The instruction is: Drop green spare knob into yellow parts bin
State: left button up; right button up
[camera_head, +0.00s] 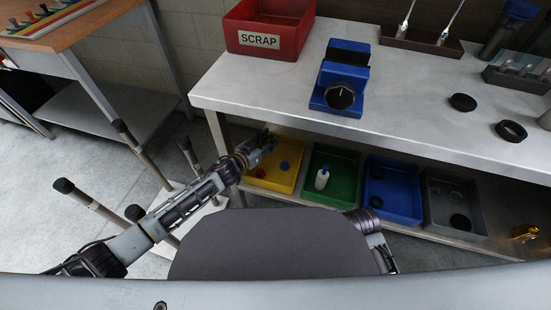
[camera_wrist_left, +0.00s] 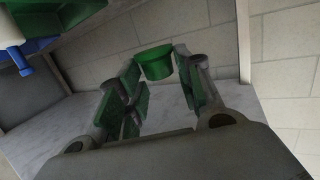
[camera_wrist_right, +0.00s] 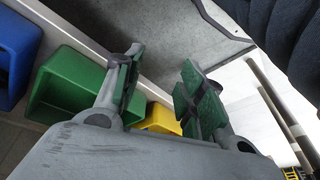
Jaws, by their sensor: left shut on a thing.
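The green spare knob (camera_wrist_left: 157,62) is a short green cylinder, seen between the fingertips of my left gripper (camera_wrist_left: 158,85). My left gripper is shut on it. In the head view the left gripper (camera_head: 265,148) is at the back left of the yellow parts bin (camera_head: 287,184), by the shelf under the bench; the knob cannot be made out there. The yellow bin holds a small blue piece and a small red piece. My right gripper (camera_wrist_right: 162,72) is open and empty in the right wrist view, which also shows part of the yellow bin (camera_wrist_right: 160,119).
A green bin (camera_head: 330,200) with a white bottle (camera_head: 322,179), a blue bin (camera_head: 398,212) and a grey bin (camera_head: 455,222) stand right of the yellow one. The bench top (camera_head: 420,97) above carries a red SCRAP bin (camera_head: 268,28) and a blue device (camera_head: 340,85).

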aim_at(268, 141)
pick_arm(q)
jog(key=shift+w+f, duration=0.15)
jog(key=shift+w, duration=0.35)
pick_arm(e)
jog(key=shift+w+r, duration=0.3)
jog(key=shift+w, duration=0.05)
pick_arm(q)
jog(key=shift+f+b, duration=0.2)
jog(key=shift+b, duration=0.15)
pick_arm(e)
jog(key=shift+a+r, duration=0.1)
pick_arm(q)
jog(key=shift+f+b, duration=0.5)
jog(key=shift+b, duration=0.05)
jog(key=shift+f+b, duration=0.35)
jog(key=shift+b, duration=0.05)
jog(key=shift+f, duration=0.15)
jog(key=shift+f+b, duration=0.25)
jog(key=shift+b, duration=0.25)
jog(key=shift+f+b, duration=1.55)
jog(key=shift+b, duration=0.2)
pick_arm(e)
jog(key=w+a+f+t+y, duration=0.1)
jog(key=a+f+t+y, duration=0.1)
jog(key=f, duration=0.6)
jog(key=shift+w+a+f+m+t, duration=0.2)
jog(key=shift+a+m+t, duration=0.1)
jog(key=shift+a, duration=0.35)
